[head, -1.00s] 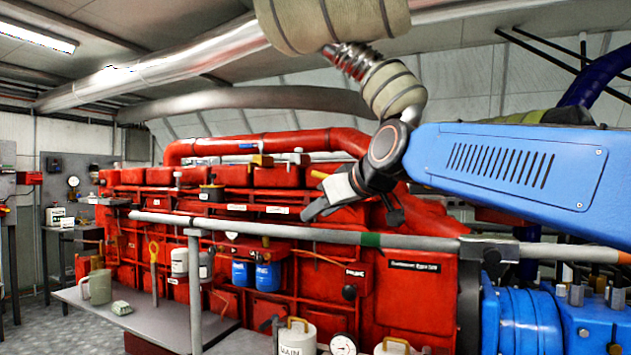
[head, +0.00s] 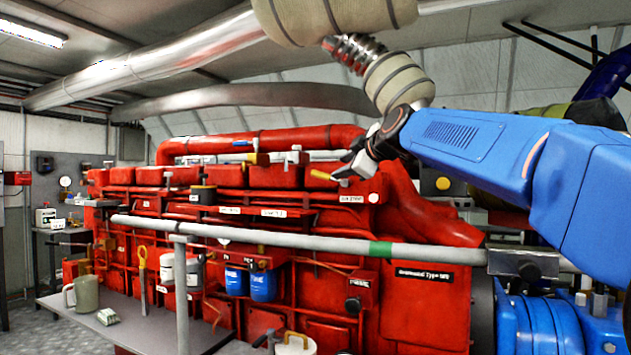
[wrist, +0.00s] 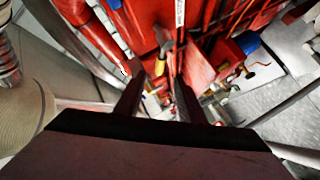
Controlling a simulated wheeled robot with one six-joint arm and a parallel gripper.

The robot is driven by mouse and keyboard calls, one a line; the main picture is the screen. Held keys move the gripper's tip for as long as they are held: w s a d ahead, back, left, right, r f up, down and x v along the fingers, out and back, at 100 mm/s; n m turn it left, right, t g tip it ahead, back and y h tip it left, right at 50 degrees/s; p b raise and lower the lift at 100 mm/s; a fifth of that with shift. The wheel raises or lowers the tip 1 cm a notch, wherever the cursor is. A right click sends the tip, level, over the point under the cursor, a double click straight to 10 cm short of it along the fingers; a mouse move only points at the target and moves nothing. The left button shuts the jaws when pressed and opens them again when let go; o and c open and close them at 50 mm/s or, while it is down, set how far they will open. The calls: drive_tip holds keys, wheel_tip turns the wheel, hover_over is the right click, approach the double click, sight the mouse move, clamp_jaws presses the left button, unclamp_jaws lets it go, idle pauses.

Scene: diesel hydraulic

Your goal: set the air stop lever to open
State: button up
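A yellow-handled lever (head: 322,175) sits on top of the red engine, beside a small white label (head: 352,198) whose text is too small to read surely. It looks like the air stop lever. In the wrist view a yellow handle (wrist: 160,66) shows just past my fingertips, roughly between them; I cannot tell whether they touch it. My gripper (head: 347,168) is just right of and above the lever in the head view. In the wrist view my gripper (wrist: 158,78) has its two dark fingers apart, with nothing held between them.
A grey pipe (head: 310,234) with a green band runs across the engine's front. Lagged exhaust piping (head: 395,80) hangs close above my arm. Another yellow-handled fitting (head: 261,158) stands to the left. A grey bench (head: 130,325) holds a jug (head: 86,294).

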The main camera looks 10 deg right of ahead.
drive_tip(key=x, duration=1.6)
drive_tip(key=shift+w+f, duration=0.15)
drive_tip(key=shift+w, duration=0.1)
clamp_jaws()
